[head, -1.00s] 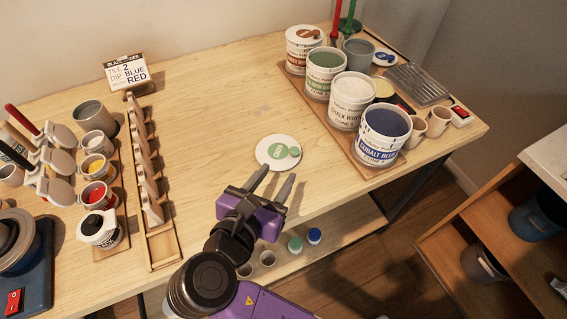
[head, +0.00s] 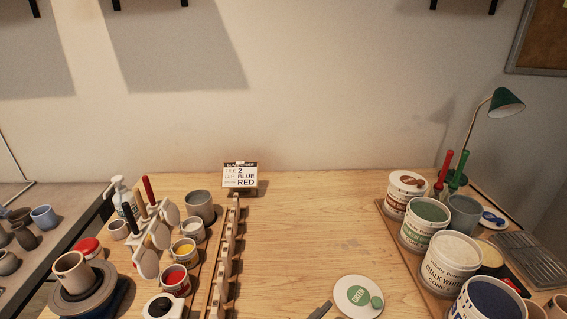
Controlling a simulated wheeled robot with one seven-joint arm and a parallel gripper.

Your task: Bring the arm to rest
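Only one dark grey fingertip of my gripper (head: 320,310) shows, at the bottom edge of the head view. It is just left of the white disc with a green label (head: 358,294), apart from it in the picture. The rest of my gripper and arm is below the frame, so its opening is hidden. I see nothing held at the visible tip.
The wooden table (head: 310,225) is clear in the middle. A tile rack (head: 226,262) and small glaze cups stand left. Large glaze buckets (head: 452,262) stand right. A sign (head: 240,176) and a green lamp (head: 506,102) are at the back.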

